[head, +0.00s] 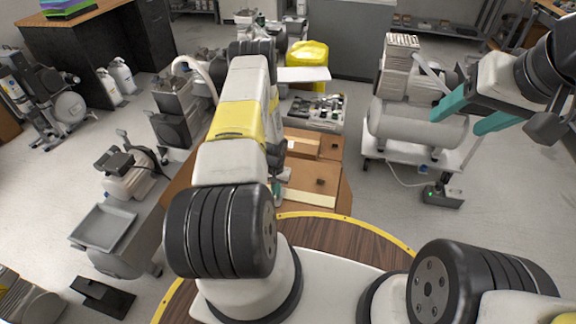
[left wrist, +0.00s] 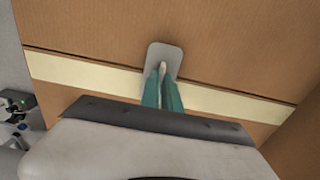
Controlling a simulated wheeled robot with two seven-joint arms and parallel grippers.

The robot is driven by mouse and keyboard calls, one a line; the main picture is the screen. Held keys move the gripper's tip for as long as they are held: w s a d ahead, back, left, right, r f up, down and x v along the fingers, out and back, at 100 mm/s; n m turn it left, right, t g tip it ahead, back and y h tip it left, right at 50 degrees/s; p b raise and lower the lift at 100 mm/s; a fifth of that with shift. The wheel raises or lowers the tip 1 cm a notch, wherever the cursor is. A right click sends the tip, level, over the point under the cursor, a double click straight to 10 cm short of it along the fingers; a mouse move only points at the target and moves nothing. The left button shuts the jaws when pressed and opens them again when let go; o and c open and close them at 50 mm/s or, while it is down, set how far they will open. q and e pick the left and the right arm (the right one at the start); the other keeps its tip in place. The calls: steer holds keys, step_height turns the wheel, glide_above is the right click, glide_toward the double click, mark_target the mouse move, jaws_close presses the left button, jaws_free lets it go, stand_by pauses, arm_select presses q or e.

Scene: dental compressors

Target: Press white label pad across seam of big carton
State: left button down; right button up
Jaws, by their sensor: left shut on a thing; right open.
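The big carton (head: 322,170) is a brown box in front of me in the head view, with a pale strip (head: 308,199) on top. In the left wrist view, the carton (left wrist: 230,45) fills most of the picture and the pale seam strip (left wrist: 85,72) crosses it. My left gripper (left wrist: 163,72) is shut on the greyish-white label pad (left wrist: 165,50), which overlaps the strip. I cannot tell whether the pad touches the carton. My left arm largely hides this gripper in the head view. My right gripper (head: 462,120) is open and empty, raised at the right.
A horizontal grey tank (head: 415,125) on a cart stands right of the carton. A tray of parts (head: 316,110) lies beyond it. Compressors (head: 130,172) stand at the left. The round wooden table edge (head: 340,226) is close in front of me.

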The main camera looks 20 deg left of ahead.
arm_select(q)
steer(key=shift+f, duration=0.55)
stand_by(1.4)
steer(key=c, duration=1.5)
jaws_free()
